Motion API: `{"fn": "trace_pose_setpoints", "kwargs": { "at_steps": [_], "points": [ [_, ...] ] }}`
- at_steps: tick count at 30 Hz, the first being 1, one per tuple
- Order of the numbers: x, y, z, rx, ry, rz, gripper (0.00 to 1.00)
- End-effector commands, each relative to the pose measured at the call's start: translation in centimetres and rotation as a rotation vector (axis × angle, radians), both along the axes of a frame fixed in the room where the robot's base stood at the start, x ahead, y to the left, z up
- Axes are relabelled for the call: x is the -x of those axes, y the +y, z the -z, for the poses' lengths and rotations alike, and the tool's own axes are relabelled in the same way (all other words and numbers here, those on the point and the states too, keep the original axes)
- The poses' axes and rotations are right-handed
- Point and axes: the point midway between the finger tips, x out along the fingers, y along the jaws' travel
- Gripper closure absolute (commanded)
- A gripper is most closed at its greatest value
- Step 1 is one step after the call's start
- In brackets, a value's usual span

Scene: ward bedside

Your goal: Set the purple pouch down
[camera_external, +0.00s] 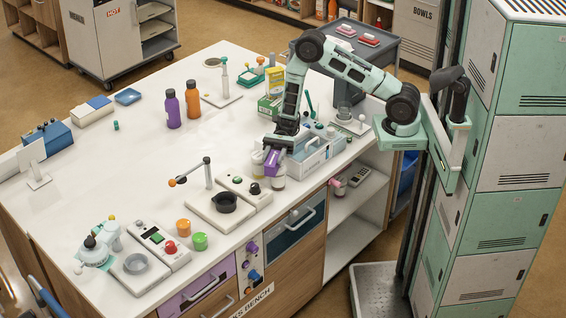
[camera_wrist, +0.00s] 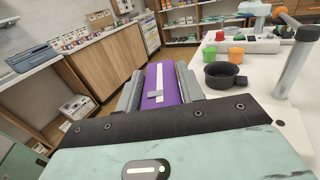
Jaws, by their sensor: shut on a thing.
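The purple pouch (camera_external: 272,163) is held between the jaws of my gripper (camera_external: 278,148) near the front edge of the white bench top (camera_external: 120,190). In the wrist view the pouch (camera_wrist: 170,86), with a white label on it, lies between the two grey fingers of my gripper (camera_wrist: 160,92), which are closed on its sides. Its lower end and whether it touches anything beneath cannot be made out.
White-bodied jars (camera_external: 278,182) stand close by the pouch. A grey-white carrier box (camera_external: 318,152) is just right of it. The bench middle is clear.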

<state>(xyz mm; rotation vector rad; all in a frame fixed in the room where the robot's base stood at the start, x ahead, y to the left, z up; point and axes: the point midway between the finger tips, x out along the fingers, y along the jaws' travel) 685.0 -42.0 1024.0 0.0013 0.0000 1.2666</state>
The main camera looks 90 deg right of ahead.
Motion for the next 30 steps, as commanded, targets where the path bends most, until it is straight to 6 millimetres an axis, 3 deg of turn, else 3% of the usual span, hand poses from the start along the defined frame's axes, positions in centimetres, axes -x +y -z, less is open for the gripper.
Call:
{"fn": "trace_pose_setpoints", "kwargs": {
  "at_steps": [3,9,14,18,23,26,30],
  "points": [
    [4.1,2.2,-0.2,0.001,0.003,-0.228,0.86],
    [11.2,3.4,-0.2,0.001,0.004,-0.620,0.86],
    [17.2,1.8,-1.2,0.000,0.006,-0.990,0.86],
    [21.1,-1.4,-3.1,0.000,0.004,-1.321,0.86],
    [22.5,-6.6,-4.7,0.002,0.002,-1.679,0.86],
    [21.4,-10.3,-4.3,0.001,0.001,-1.888,0.86],
    [18.0,-15.4,-3.4,0.002,0.000,-2.174,0.86]
  ]
}}
